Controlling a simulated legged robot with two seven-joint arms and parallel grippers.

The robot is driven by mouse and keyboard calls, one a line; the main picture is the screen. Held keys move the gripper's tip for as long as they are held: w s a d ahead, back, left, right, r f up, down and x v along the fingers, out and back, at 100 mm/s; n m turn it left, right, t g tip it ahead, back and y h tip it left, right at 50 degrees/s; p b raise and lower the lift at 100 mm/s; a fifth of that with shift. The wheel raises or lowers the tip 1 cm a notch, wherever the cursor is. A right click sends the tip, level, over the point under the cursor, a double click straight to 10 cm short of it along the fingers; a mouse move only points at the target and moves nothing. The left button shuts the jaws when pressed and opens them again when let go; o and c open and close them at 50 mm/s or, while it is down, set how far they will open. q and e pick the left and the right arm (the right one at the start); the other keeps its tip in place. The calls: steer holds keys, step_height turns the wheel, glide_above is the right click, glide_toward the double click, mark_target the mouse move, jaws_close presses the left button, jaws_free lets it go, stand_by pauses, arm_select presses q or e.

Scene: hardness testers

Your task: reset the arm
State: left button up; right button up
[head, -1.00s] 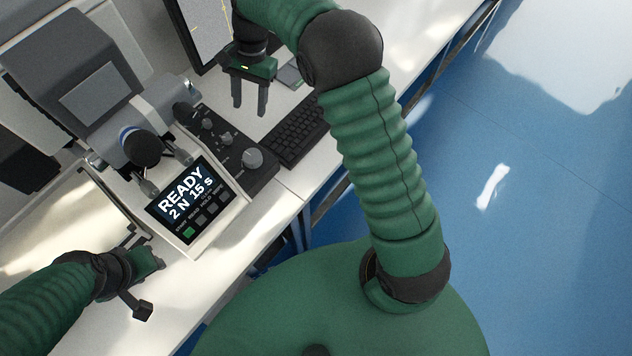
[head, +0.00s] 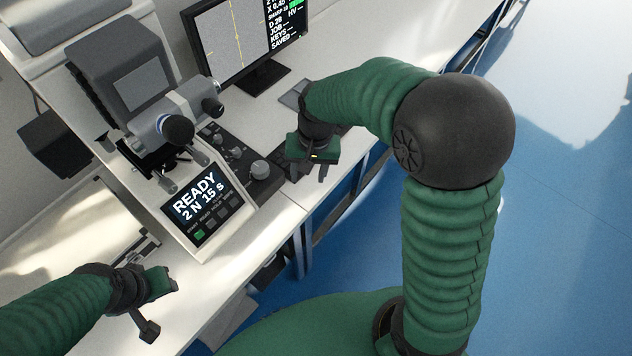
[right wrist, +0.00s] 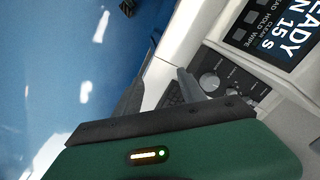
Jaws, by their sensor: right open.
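My right gripper (head: 308,172) is open and empty in the head view. It hangs over the front edge of the bench, right of the tester's knob panel, with its arm bent at a large black elbow. In the right wrist view my right gripper (right wrist: 155,85) has its two dark fingers apart, with nothing between them. My left gripper (head: 160,305) is at the lower left, low over the bench in front of the tester; its fingers show only in part. The hardness tester (head: 150,100) has a lit panel (head: 198,200) reading "READY 2 N 15 S".
A monitor (head: 240,40) stands at the back of the bench. The black knob panel (head: 240,165) lies beside the tester, and also shows in the right wrist view (right wrist: 215,85). My right arm partly hides the keyboard. Blue floor (head: 570,200) is open at right.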

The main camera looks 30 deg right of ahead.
arm_select(q)
steer(key=shift+d, duration=0.6)
arm_select(e)
steer(key=s+f+n, duration=0.1)
steer(key=s+n, duration=0.1)
steer(key=s, duration=0.3)
steer(key=s+d+f+n+t, duration=0.1)
steer(key=s+n, duration=0.2)
steer(key=s, duration=0.2)
steer(key=shift+s+f+h, duration=0.25)
steer(key=shift+s+h, duration=0.1)
steer(key=shift+h, duration=0.05)
arm_select(q)
steer(key=shift+s+a, duration=0.1)
steer(key=shift+a, duration=0.15)
arm_select(e)
steer(key=shift+s+a+r, duration=0.1)
steer(key=shift+s, duration=0.05)
arm_select(q)
steer(key=shift+d, duration=0.15)
